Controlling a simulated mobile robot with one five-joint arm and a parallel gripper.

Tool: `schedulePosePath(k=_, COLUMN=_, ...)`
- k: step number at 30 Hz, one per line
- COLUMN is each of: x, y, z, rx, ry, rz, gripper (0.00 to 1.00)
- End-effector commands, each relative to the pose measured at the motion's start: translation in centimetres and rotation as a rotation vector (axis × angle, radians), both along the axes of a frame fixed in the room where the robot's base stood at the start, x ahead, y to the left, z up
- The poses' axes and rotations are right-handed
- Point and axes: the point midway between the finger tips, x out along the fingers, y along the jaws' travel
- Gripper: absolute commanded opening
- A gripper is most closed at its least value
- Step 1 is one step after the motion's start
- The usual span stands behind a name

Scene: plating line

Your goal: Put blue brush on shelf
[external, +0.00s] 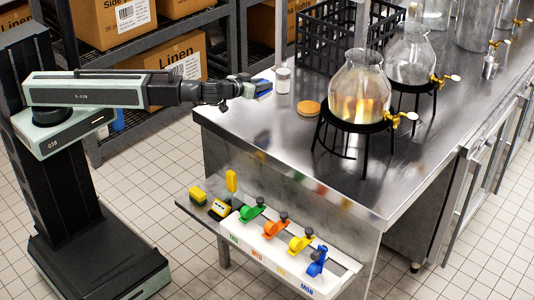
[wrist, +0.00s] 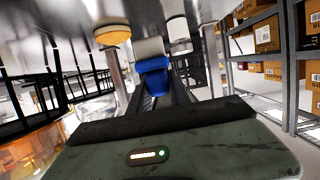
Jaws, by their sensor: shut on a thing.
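My gripper (external: 248,86) is shut on the blue brush (external: 265,89) and holds it at the left edge of the steel bench, by its far corner. In the wrist view the brush's blue part (wrist: 153,76) and a pale grey part (wrist: 149,48) show between the dark fingers. I cannot tell whether the brush touches the bench. A dark rack shelf (external: 185,45) with cardboard boxes stands behind the arm. A low metal shelf (external: 196,211) projects from the bench front.
A white-lidded jar (external: 283,80) and an orange round lid (external: 309,107) are close to my gripper on the steel bench (external: 270,130). Glass flasks (external: 360,85) on black stands and a black crate (external: 318,40) are farther right.

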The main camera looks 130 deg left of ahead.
Motion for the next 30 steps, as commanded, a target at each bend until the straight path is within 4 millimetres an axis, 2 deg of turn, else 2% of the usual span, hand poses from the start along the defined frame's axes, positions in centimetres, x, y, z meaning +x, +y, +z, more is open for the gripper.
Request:
schedulePosePath(k=1, x=0.0, y=0.0, z=1.8, rx=0.000, ry=0.000, rz=0.000, gripper=0.00)
schedulePosePath(k=5, x=0.0, y=0.0, z=2.5, rx=0.000, ry=0.000, rz=0.000, gripper=0.00)
schedulePosePath(k=26, x=0.0, y=0.0, z=2.2, rx=0.000, ry=0.000, rz=0.000, gripper=0.00)
schedulePosePath(k=30, x=0.0, y=0.0, z=0.7, rx=0.000, ry=0.000, rz=0.000, gripper=0.00)
